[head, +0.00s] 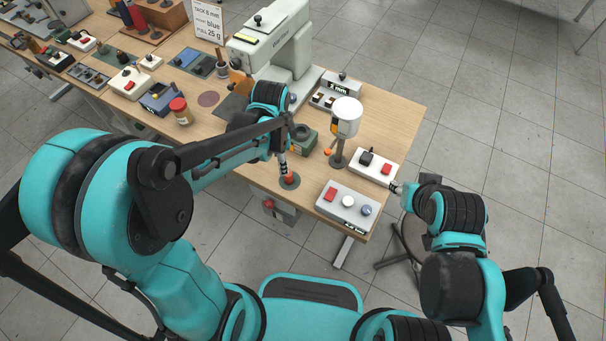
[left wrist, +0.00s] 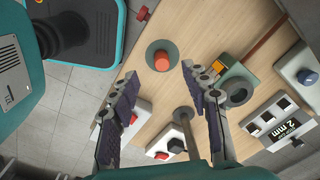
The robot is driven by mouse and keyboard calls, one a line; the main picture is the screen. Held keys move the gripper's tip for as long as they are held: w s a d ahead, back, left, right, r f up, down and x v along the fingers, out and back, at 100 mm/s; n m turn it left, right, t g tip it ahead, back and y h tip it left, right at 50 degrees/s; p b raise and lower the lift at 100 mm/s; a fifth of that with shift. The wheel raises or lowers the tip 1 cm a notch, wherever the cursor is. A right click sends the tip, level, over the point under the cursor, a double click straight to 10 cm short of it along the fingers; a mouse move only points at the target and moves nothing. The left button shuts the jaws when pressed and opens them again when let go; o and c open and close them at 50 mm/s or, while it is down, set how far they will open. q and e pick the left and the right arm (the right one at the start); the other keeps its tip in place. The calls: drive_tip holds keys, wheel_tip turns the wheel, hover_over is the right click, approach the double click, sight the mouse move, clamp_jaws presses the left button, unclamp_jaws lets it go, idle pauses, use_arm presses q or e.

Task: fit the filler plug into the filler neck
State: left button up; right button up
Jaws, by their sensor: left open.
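The filler plug looks to be the red round-topped piece (head: 289,178) on a dark disc near the table's front edge. It also shows in the left wrist view (left wrist: 162,61). My left gripper (head: 283,161) is above it; in the left wrist view the jaws (left wrist: 159,76) are apart and empty, with the red piece just beyond and between the fingertips. The filler neck may be the dark round opening on the green block (head: 303,141), partly behind my left gripper; the opening shows in the left wrist view (left wrist: 238,93). My right gripper (head: 396,187) is beside a white switch box; its jaws are unclear.
A sewing machine (head: 272,45) stands further back. Bare tabletop lies around the red piece.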

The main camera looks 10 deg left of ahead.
sight(288, 178)
use_arm(q)
drive_tip(key=shift+w+d+f+m, duration=0.2)
drive_tip(key=shift+d+f+m, duration=0.1)
drive_tip(key=shift+f, duration=0.15)
drive_tip(key=shift+w+d+f+m, duration=0.2)
drive_tip(key=shift+d+f+m, duration=0.1)
drive_tip(key=shift+f, duration=0.15)
wheel_tip(288, 178, down, 2)
drive_tip(key=shift+b, duration=0.55)
drive_tip(key=f+b, duration=0.1)
drive_tip(key=f, duration=0.1)
drive_tip(key=f+b, duration=0.2)
drive_tip(key=f, duration=0.1)
drive_tip(key=shift+w+d+f, duration=0.2)
drive_tip(key=shift+f, duration=0.15)
drive_tip(key=shift+r, duration=0.1)
use_arm(e)
drive_tip(key=f, duration=0.3)
drive_tip(key=shift+s+d+f, duration=0.1)
drive_tip(key=shift+d+f, duration=0.2)
drive_tip(key=shift+f, duration=0.1)
use_arm(q)
clamp_jaws()
